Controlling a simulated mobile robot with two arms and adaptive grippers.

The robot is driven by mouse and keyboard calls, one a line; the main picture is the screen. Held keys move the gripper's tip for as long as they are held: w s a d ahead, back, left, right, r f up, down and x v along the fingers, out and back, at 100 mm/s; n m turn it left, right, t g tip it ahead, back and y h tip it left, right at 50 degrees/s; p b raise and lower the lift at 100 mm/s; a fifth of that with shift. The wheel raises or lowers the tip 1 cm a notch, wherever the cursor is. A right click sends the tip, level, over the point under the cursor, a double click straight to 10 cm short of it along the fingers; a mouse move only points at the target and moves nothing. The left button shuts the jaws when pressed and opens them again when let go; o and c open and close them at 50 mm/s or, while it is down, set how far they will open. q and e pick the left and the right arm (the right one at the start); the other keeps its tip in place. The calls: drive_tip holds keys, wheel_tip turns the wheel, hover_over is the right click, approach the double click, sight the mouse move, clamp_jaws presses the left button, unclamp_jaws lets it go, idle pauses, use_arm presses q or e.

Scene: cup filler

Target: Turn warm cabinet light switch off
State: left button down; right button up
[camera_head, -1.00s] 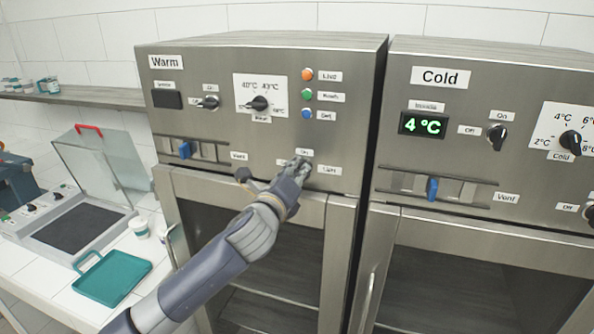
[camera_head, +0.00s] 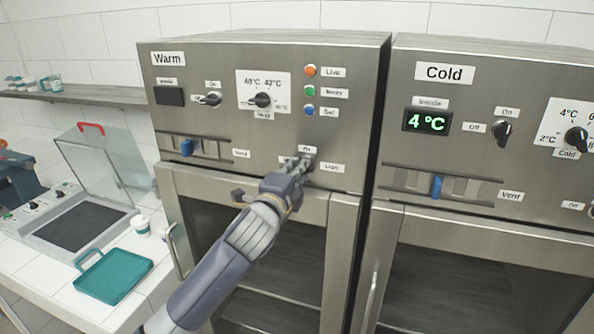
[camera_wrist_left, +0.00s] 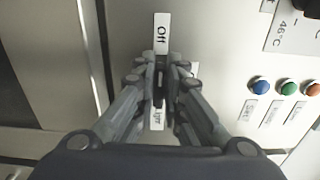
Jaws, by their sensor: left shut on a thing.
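The warm cabinet (camera_head: 215,125) is the left steel cabinet, labelled Warm. Its light switch is at the lower right of the panel, mostly covered by my left gripper (camera_head: 302,163) in the head view. The On label (camera_head: 307,150) shows above it and the Light label (camera_head: 331,167) to its right. In the left wrist view, my left gripper (camera_wrist_left: 160,72) is shut on the dark light switch knob (camera_wrist_left: 160,87), a finger on each side. The Off label (camera_wrist_left: 162,33) shows beyond the fingertips. The knob's exact pointing direction is hard to tell. My right gripper is not in view.
The cold cabinet (camera_head: 470,110) stands close on the right. Other knobs, a blue vent slider (camera_head: 187,147) and coloured lamps (camera_head: 310,90) are on the warm panel. A teal tray (camera_head: 115,277) and a white cup (camera_head: 141,226) are on the counter at left.

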use_arm(q)
drive_tip(key=shift+f, duration=0.1)
idle(0.5)
drive_tip(key=c, duration=1.7)
unclamp_jaws()
drive_tip(key=shift+s, duration=0.1)
drive_tip(key=v, duration=1.2)
